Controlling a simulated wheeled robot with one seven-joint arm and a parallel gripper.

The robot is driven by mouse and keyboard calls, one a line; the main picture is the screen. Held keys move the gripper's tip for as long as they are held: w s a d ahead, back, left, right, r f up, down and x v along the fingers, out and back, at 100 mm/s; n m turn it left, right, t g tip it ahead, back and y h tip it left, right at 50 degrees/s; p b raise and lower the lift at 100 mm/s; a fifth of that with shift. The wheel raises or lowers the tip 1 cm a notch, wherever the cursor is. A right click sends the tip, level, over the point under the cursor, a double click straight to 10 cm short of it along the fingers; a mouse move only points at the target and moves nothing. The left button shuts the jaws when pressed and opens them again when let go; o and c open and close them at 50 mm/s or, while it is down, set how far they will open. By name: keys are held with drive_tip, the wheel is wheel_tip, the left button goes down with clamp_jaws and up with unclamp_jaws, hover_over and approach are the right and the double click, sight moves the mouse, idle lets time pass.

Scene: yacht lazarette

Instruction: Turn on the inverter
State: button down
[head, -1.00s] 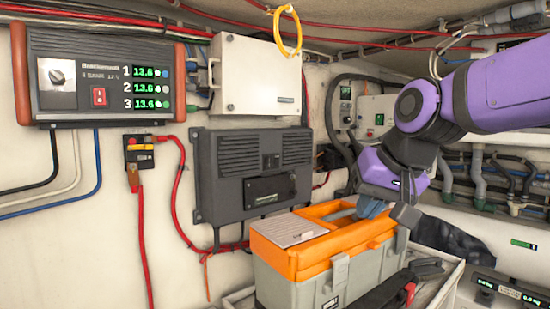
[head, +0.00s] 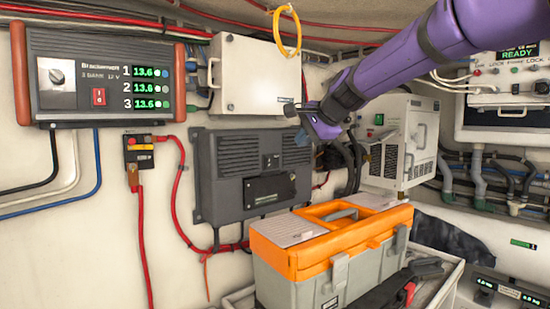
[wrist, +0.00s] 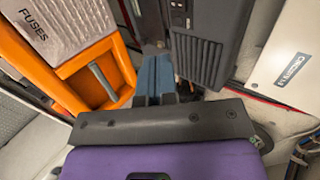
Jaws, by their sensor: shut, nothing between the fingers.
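No label reading "inverter" is legible. A dark grey finned box (head: 250,172) hangs on the wall in the middle of the head view, with a small switch (head: 271,161) on its front; I cannot tell whether that switch is on. The box also shows at the top of the wrist view (wrist: 207,42). My gripper (head: 293,109) is in front of the wall at the box's upper right, just below the white box. In the wrist view its blue fingers (wrist: 154,78) are together and empty, pointing up the picture between the orange toolbox and the grey box. Contact cannot be told.
An orange and grey toolbox (head: 320,275) stands below the grey box. A white box (head: 256,75) is above. A three-bank charger (head: 105,78) with a red switch is at left, a red-cabled battery switch (head: 138,150) below it. A vented white cabinet (head: 405,145) is behind at right.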

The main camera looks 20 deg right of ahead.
drive_tip(key=shift+f, duration=0.1)
approach(269, 159)
drive_tip(key=w+f, duration=0.1)
drive_tip(key=w+a+f, duration=0.1)
drive_tip(key=f, duration=0.1)
drive_tip(key=w+f, duration=0.1)
drive_tip(key=f, duration=0.1)
drive_tip(key=shift+w+a+f, duration=0.2)
drive_tip(key=shift+w+f, duration=0.05)
drive_tip(key=shift+w, duration=0.15)
drive_tip(key=shift+w+a+r, duration=0.1)
drive_tip(key=shift+w+a, duration=0.1)
drive_tip(key=shift+w, duration=0.35)
drive_tip(key=shift+w+a+r, duration=0.15)
drive_tip(key=shift+w, duration=0.15)
drive_tip(key=shift+r, duration=0.15)
drive_tip(key=shift+r, duration=0.6)
